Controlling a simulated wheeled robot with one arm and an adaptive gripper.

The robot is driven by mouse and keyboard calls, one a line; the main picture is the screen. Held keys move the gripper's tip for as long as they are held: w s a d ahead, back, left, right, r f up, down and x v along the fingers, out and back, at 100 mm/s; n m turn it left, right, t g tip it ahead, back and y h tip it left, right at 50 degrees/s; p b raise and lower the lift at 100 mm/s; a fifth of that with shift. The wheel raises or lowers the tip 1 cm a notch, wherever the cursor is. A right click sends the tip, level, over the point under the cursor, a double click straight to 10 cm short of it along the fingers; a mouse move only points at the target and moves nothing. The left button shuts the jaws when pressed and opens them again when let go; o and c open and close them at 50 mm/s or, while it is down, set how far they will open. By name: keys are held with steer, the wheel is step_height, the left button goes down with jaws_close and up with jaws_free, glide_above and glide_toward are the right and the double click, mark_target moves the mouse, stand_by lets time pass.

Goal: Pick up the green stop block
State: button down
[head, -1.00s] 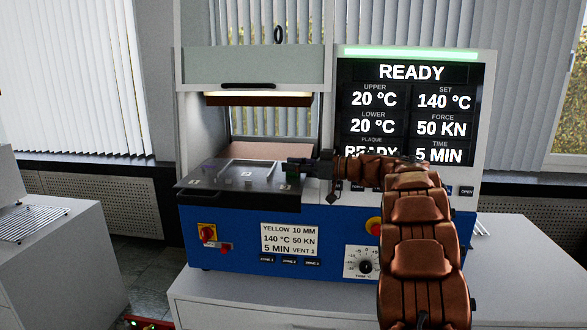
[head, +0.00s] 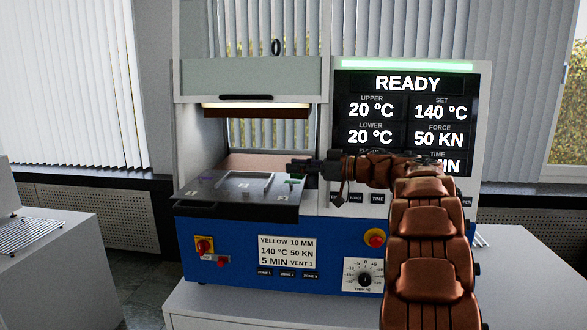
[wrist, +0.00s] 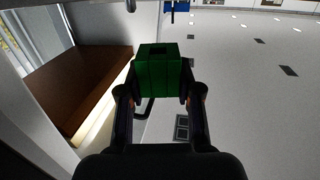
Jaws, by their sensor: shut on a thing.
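My gripper (head: 300,168) reaches in from the right, above the right part of the press's dark tray (head: 262,208). In the wrist view my gripper (wrist: 157,88) is shut on the green stop block (wrist: 158,75), with one finger on each side of it. The block has a dark square recess on its end. In the head view the block is hard to make out at the dark fingertips. A small green mark (head: 292,181) shows on the tray just below them.
The press has a raised front guard (head: 250,79) and a brown upper platen (head: 257,110) above the tray. The display panel (head: 405,115) stands right of the opening and reads READY. A wire rack (head: 22,232) lies on a bench at left.

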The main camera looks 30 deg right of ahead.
steer(key=s+r+b, duration=0.1)
steer(key=s+b, duration=0.1)
steer(key=s, duration=1)
steer(key=shift+s+a, duration=0.25)
